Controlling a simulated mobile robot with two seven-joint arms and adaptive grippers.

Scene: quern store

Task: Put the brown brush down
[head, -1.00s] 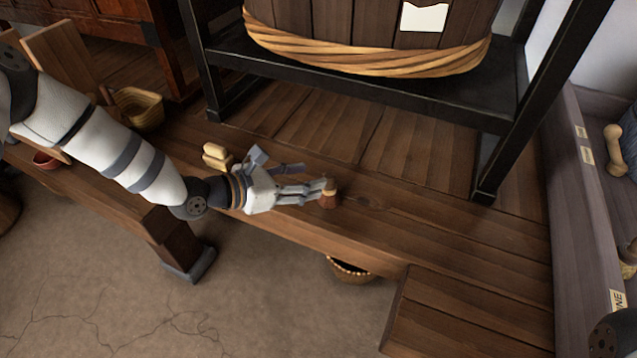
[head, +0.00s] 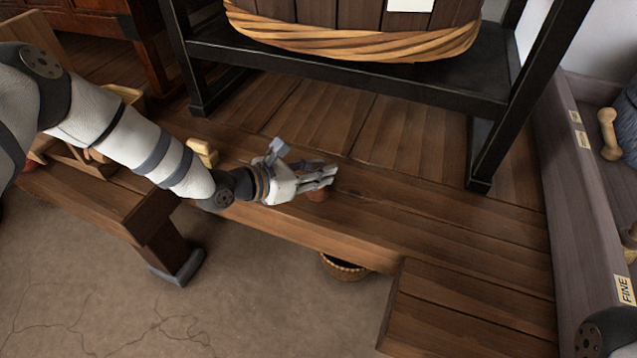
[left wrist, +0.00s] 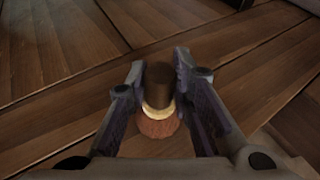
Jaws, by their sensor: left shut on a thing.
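The brown brush shows in the left wrist view (left wrist: 158,92) with a dark brown handle, a pale ring and a reddish-brown lower part. In the head view only a little of the brush (head: 318,195) shows below my fingers. My left gripper (head: 324,177) is shut on the brush, one finger on each side of the handle. It is low over the wooden bench (head: 400,215). I cannot tell whether the brush touches the boards. My right gripper is out of view.
A black metal stand (head: 350,75) holds a rope-bound wooden tub (head: 350,38) behind. A basket (head: 345,267) is on the floor below the bench edge. A small yellowish object (head: 203,152) is beside my left arm. The boards right of the gripper are clear. A grey-walled bin (head: 570,170) stands right.

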